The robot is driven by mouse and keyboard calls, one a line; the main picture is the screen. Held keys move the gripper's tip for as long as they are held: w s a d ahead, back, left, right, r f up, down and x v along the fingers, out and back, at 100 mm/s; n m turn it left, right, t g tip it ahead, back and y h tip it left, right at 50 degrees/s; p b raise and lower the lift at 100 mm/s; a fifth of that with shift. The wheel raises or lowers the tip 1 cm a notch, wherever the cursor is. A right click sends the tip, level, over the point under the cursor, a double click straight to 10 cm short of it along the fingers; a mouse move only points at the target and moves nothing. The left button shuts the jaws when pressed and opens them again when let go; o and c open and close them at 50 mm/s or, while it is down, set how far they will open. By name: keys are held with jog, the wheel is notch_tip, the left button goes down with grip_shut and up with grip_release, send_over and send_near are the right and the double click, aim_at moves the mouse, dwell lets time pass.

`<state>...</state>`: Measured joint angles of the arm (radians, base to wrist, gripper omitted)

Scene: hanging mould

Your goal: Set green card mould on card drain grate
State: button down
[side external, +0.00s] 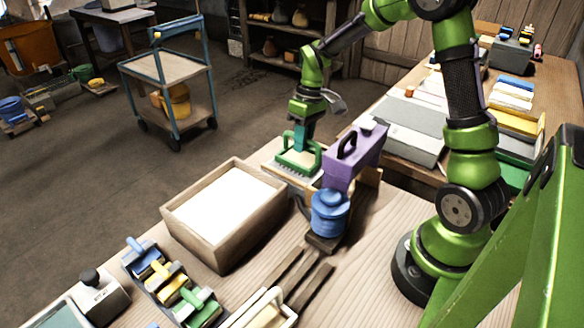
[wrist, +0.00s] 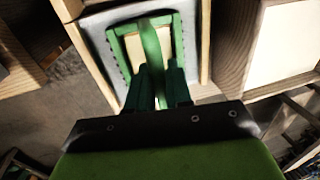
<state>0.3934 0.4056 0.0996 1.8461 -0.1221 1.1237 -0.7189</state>
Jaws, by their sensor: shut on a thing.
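The green card mould (side external: 298,160) is a small green frame with a handle, and a cream middle shows in the wrist view (wrist: 132,48). My gripper (side external: 301,140) is shut on its handle from above; its dark green fingers show in the wrist view (wrist: 158,88). The mould sits level over a pale grey surface in a wooden frame, which looks like the card drain grate (side external: 284,172); its grey face shows around the mould in the wrist view (wrist: 97,28). I cannot tell whether the mould touches it.
A purple box with a black handle (side external: 352,160) and a blue pot (side external: 330,212) stand close on the right. A wooden vat with white contents (side external: 182,222) is in front. Several coloured-handled tools (side external: 172,287) lie at the front left.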

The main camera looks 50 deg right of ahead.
jog(key=c, duration=1)
grip_release()
jog(key=shift+o, duration=0.2)
jog(key=d+r, duration=0.3)
jog(key=r, duration=1.2)
jog(key=s+a+m+t, duration=0.4)
jog(key=s+a+t, duration=0.3)
jog(key=s+a, duration=0.7)
jog(key=shift+s+a+r, duration=0.15)
jog(key=shift+s+a, duration=0.25)
jog(key=shift+s, duration=0.1)
